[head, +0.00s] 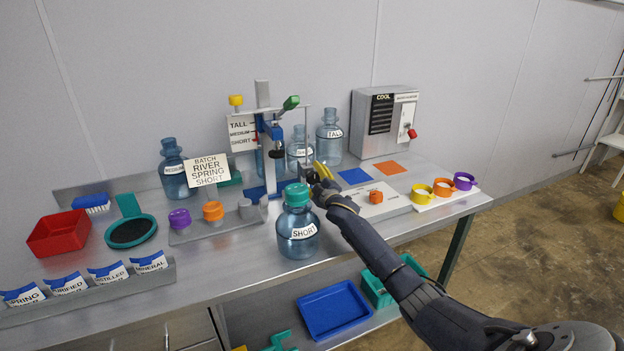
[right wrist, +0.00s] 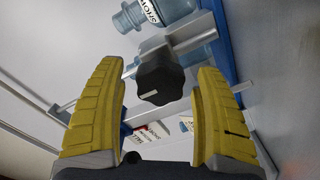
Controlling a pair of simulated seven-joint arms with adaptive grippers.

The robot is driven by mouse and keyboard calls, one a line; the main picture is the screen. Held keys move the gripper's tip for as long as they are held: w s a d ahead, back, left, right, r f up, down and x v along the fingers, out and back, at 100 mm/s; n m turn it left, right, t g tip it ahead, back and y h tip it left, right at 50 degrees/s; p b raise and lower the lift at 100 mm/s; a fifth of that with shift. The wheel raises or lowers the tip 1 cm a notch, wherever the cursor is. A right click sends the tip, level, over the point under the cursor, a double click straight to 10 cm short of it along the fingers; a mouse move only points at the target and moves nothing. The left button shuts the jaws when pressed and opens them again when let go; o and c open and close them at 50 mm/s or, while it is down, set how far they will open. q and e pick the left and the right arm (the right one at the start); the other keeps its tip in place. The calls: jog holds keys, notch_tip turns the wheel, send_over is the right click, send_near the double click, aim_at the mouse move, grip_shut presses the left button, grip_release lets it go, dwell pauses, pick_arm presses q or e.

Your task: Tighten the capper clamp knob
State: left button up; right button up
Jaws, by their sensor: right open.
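The capper (head: 262,95) stands at the back of the bench, with a metal post, blue parts and a green handle. A black lobed knob with a pale line on it shows in the right wrist view (right wrist: 160,77). My right gripper (head: 318,173) is at the capper's front right. In its wrist view the yellow fingers (right wrist: 158,105) are open on either side of the knob, with gaps on both sides. The knob lies ahead between the fingertips, apparently untouched. In the head view I cannot clearly pick out this knob near the fingers. My left gripper is not in view.
A jug (head: 298,235) labelled SHORT with a teal cap stands close left of my right forearm. A height sign (head: 242,133) hangs left of the capper post. More jugs (head: 330,140) stand behind. A grey cooler box (head: 384,122) is at the back right.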

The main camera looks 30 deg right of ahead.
jog(key=s+a, duration=0.1)
jog(key=s, duration=1)
jog(key=shift+s+a, duration=0.35)
jog(key=shift+s, duration=0.05)
jog(key=shift+r, duration=0.1)
